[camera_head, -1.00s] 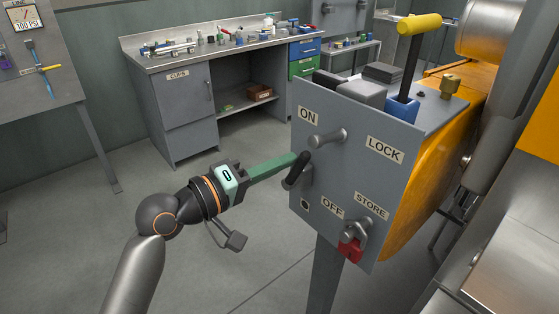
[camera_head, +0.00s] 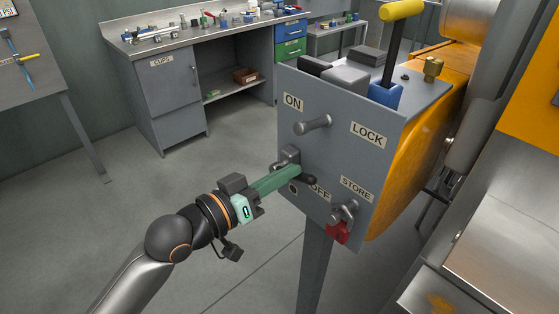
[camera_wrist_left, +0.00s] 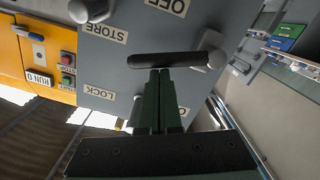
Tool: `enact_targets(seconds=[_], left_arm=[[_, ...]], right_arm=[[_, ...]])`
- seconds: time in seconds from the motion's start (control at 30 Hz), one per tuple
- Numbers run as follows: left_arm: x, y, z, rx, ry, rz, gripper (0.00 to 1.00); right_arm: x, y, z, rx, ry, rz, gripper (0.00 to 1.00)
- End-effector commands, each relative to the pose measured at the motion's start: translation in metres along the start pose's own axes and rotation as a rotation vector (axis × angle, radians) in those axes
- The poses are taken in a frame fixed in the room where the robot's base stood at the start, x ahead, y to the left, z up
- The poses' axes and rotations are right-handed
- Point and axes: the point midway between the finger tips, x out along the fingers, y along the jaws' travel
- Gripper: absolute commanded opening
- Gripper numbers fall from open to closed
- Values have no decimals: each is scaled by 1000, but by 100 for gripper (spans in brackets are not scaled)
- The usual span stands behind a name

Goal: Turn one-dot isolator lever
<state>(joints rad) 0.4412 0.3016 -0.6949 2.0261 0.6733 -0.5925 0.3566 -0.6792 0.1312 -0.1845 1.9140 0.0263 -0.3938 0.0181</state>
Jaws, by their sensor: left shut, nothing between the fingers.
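The isolator lever (camera_head: 308,180) is a black handle on a grey pivot low on the left of the grey panel (camera_head: 335,155), just above a label with one black dot (camera_head: 293,188). The lever lies near level and points right, partly over the OFF label (camera_head: 320,194). My left gripper (camera_head: 297,170) is shut and empty, its green fingers against or just above the lever. In the left wrist view the black lever (camera_wrist_left: 180,59) lies across the tips of the closed fingers (camera_wrist_left: 159,74); contact cannot be told for sure. My right gripper is out of view.
A grey peg (camera_head: 312,125) sticks out between the ON and LOCK labels. A red padlock (camera_head: 338,232) hangs at a peg below STORE. A yellow-handled lever (camera_head: 402,10) rises from the box top. The floor left of the panel is clear.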

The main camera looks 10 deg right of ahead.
Motion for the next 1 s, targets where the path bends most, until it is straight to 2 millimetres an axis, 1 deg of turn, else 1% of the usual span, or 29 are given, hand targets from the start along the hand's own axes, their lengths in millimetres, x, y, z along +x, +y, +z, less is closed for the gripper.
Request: enact_targets(seconds=[0.2, 0.43, 0.7, 1.0], left_arm=[[0, 2, 13, 173, -3, -9, 0], [1, 1, 22, 299, -3, -16, 0], [1, 1, 26, 365, -2, -19, 0], [1, 1, 27, 375, -2, -20, 0]], right_arm=[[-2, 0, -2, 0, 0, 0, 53], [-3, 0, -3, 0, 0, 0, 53], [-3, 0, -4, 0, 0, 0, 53], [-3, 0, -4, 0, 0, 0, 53]])
